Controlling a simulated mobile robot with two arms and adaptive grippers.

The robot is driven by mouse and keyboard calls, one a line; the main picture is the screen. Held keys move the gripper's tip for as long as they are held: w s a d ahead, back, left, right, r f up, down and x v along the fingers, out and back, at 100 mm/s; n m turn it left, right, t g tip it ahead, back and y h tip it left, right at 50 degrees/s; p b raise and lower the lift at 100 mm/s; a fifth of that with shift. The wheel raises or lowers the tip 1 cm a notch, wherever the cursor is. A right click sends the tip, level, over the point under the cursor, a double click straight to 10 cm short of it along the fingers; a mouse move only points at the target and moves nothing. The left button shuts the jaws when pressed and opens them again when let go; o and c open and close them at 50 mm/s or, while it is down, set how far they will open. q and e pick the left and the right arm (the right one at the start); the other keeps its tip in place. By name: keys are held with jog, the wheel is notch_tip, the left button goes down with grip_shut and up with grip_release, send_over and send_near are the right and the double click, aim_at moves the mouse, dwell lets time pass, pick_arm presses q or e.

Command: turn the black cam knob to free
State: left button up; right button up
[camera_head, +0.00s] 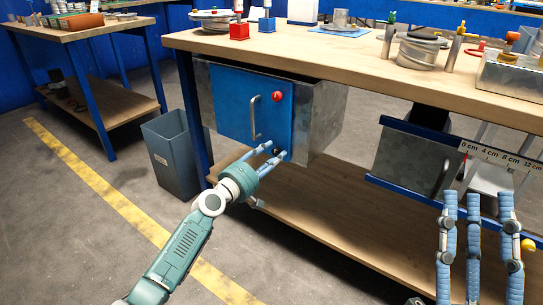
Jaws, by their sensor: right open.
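A blue cabinet door (234,95) hangs under the workbench, with a grey bar handle (254,118) and a round red knob (277,96). A small dark shape at the door's lower right, which may be the black cam knob (276,151), is mostly hidden by my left gripper (277,150). That gripper's blue fingertips are spread at the door around this shape; I cannot tell whether they touch or grip it. The knob's setting is not readable. My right gripper (477,200) is open and empty at the lower right, fingers pointing up.
The wooden workbench top (330,55) holds metal duct parts, small tools and a metal box (508,76). A lower shelf (340,215) runs beneath. A grey bin (171,153) stands left of the cabinet. A scale plate (500,158) is near my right gripper.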

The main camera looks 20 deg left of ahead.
pick_arm(q)
jog(key=v, duration=1.2)
dwell(0.4)
